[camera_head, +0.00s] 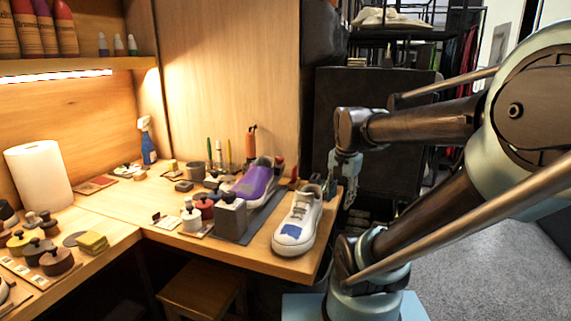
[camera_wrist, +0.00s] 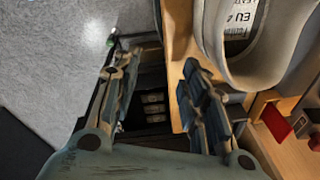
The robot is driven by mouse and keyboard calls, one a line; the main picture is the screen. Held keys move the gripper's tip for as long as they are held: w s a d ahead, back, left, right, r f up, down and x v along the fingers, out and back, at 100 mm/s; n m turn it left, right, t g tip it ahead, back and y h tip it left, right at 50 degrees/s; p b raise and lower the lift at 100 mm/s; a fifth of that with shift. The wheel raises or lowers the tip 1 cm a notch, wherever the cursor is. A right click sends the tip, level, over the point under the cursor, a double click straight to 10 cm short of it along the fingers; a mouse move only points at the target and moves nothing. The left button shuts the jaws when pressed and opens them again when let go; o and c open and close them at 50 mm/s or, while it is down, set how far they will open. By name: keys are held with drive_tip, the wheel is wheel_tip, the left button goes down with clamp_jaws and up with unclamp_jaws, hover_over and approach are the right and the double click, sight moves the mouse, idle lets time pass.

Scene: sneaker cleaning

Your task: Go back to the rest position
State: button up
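My gripper (camera_head: 342,184) hangs at the right end of the wooden bench, just behind and right of the white sneaker (camera_head: 298,222). In the wrist view my gripper (camera_wrist: 158,68) has its two fingers spread apart with nothing between them. The white sneaker's collar and inner label show at the top right of the wrist view (camera_wrist: 262,70), beside the right finger and apart from the gap between the fingers. The sneaker has a blue patch on its toe and stands upright near the bench edge.
A purple sneaker (camera_head: 254,183) stands on a dark mat (camera_head: 240,237) beside a grey block (camera_head: 230,216). Several brushes and pots, a paper roll (camera_head: 39,178) and a spray bottle (camera_head: 147,140) stand on the bench (camera_head: 110,218). A stool (camera_head: 203,290) is below. Grey floor (camera_head: 470,265) is free at right.

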drive_tip(key=s+d+f+n, duration=0.1)
drive_tip(key=s+f+n, duration=0.7)
drive_tip(key=shift+s+d+f, duration=0.2)
drive_tip(key=shift+d+f, duration=0.1)
drive_tip(key=shift+d, duration=0.1)
